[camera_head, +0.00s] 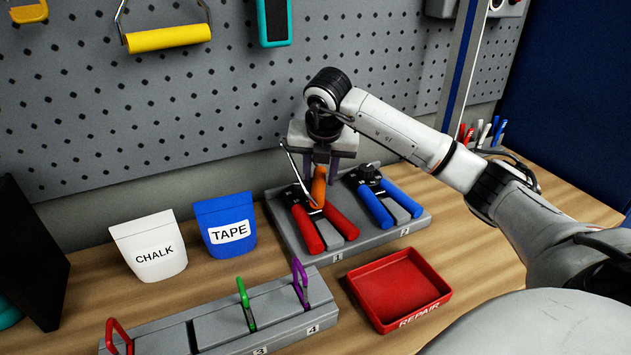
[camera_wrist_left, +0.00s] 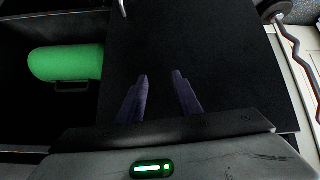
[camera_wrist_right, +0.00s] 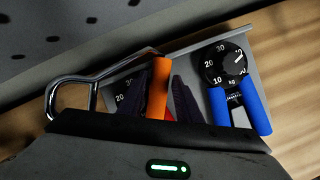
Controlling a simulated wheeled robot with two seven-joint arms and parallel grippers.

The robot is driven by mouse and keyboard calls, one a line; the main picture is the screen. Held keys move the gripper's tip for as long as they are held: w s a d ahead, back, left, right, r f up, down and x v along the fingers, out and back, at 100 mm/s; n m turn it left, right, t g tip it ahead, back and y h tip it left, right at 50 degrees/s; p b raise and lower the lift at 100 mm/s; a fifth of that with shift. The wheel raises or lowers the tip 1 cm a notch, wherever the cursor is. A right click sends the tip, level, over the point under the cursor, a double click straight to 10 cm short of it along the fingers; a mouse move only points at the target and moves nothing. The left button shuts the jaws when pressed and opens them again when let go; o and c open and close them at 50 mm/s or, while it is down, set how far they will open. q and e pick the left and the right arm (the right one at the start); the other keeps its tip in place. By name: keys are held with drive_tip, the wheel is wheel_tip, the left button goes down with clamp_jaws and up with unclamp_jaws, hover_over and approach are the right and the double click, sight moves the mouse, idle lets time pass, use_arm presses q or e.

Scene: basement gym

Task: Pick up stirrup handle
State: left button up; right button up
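The stirrup handle (camera_head: 318,186) has an orange grip and a bent silver metal frame. My right gripper (camera_head: 320,172) points down, shut on the orange grip, above the hand-gripper rack by the pegboard. In the right wrist view the orange grip (camera_wrist_right: 160,88) sits between the dark fingers and the metal loop (camera_wrist_right: 75,80) reaches out to the left. Another stirrup handle, with a yellow grip (camera_head: 168,38), hangs on the pegboard. My left gripper (camera_wrist_left: 160,80) shows only in its wrist view, its fingers apart with nothing between them.
Red (camera_head: 334,226) and blue (camera_head: 391,205) hand grippers lie on the grey rack under my right gripper. A red repair tray (camera_head: 440,296), a grey carabiner rack (camera_head: 215,325), and chalk (camera_head: 148,246) and tape (camera_head: 226,226) pouches stand on the bench. A green roll (camera_wrist_left: 66,63) is near my left gripper.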

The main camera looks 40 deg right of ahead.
drive_tip(key=shift+r, duration=0.1)
clamp_jaws()
wheel_tip(320, 180, up, 10)
drive_tip(key=shift+b, duration=0.35)
